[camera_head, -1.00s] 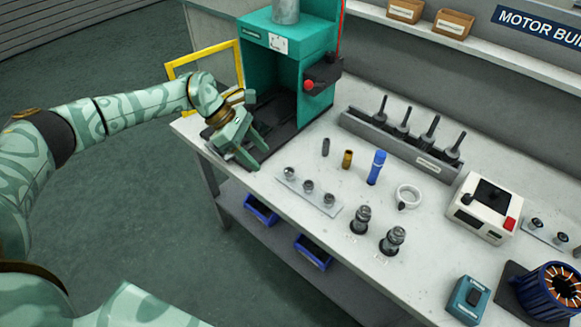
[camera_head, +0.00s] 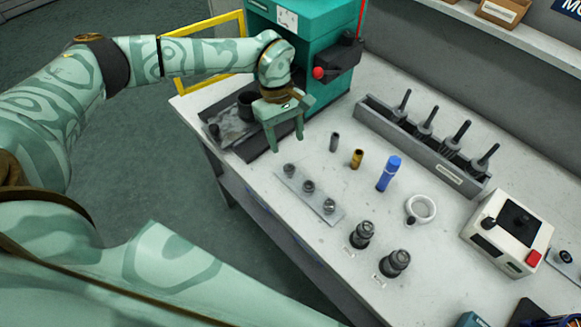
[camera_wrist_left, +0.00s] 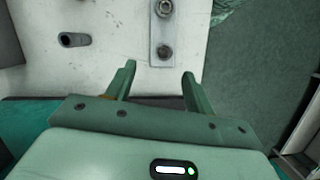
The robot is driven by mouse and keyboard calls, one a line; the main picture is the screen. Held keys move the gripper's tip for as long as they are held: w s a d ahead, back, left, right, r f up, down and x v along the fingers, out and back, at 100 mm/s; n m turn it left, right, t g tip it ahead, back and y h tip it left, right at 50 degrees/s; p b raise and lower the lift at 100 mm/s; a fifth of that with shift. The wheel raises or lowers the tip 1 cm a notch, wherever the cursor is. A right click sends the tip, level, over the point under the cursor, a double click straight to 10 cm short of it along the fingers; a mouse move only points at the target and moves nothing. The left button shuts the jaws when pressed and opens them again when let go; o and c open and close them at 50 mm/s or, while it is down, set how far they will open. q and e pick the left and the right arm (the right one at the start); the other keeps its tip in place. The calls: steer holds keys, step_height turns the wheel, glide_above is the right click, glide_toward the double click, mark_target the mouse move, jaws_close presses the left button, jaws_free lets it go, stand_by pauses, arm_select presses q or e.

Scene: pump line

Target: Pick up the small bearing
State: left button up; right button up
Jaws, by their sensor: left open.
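A pale strip plate (camera_head: 318,198) on the bench holds three small metal bearings in a row. The bearing at the end nearest my gripper (camera_head: 289,170) looks the smallest; it also shows in the left wrist view as a small bearing (camera_wrist_left: 165,52). The middle bearing (camera_head: 308,187) and the far bearing (camera_head: 328,206) follow along the plate. My left gripper (camera_head: 287,143) is open and empty, fingers pointing down, just beyond the near end of the plate. In the left wrist view its fingertips (camera_wrist_left: 158,70) are apart, with the near bearing ahead between their lines. My right gripper is not in view.
A teal press (camera_head: 325,60) stands behind my left gripper. A dark sleeve (camera_head: 334,141), brass sleeve (camera_head: 357,158), blue cylinder (camera_head: 388,174) and white ring (camera_head: 421,209) stand to the right. Two dark fittings (camera_head: 361,235) stand in front. A grey rack (camera_head: 400,140) lies behind.

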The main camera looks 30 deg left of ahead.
mark_target(289, 169)
arm_select(q)
steer(key=x, duration=0.4)
steer(key=b+x, duration=0.1)
steer(key=x, duration=0.1)
steer(key=shift+s+a+f, duration=0.15)
steer(key=shift+s+f, duration=0.2)
steer(key=shift+s, duration=0.05)
steer(key=shift+f, duration=0.45)
steer(key=shift+r, duration=0.1)
steer(key=shift+c, duration=0.3)
steer(key=c, duration=0.8)
